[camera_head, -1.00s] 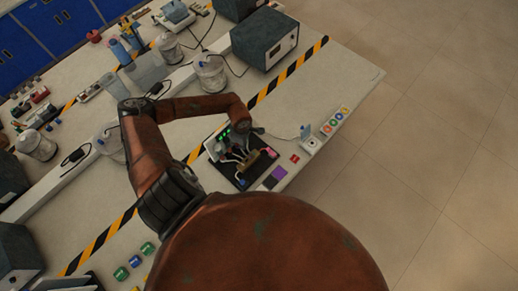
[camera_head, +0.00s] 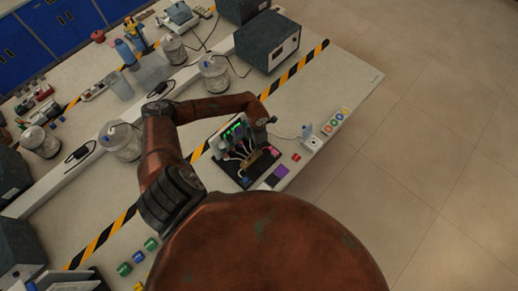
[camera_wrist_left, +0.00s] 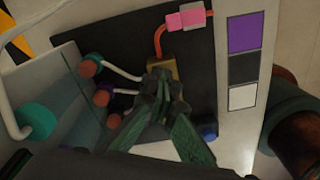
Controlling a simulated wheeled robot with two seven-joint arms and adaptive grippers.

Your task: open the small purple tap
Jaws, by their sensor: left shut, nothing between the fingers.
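A small rig with a dark base (camera_head: 232,170), white tubes, a brass block (camera_wrist_left: 164,68) and a grey panel with green lights (camera_head: 233,131) stands on the bench. In the left wrist view, small valves with reddish knobs line the left side. A small purple part, perhaps the purple tap (camera_wrist_left: 105,88), shows behind the middle reddish knob, partly hidden. My left gripper (camera_wrist_left: 164,82) is shut and empty, above the rig to the right of the valves, apart from the purple part. In the head view the left gripper (camera_head: 262,123) is small beside the panel. My right gripper is not seen.
Purple, black and white squares (camera_wrist_left: 245,35) lie beside the base. A pink connector (camera_wrist_left: 186,18) on an orange tube is at the top of the wrist view. A dark box (camera_head: 267,40) and glass jars (camera_head: 214,73) stand farther back. The bench's right end is mostly clear.

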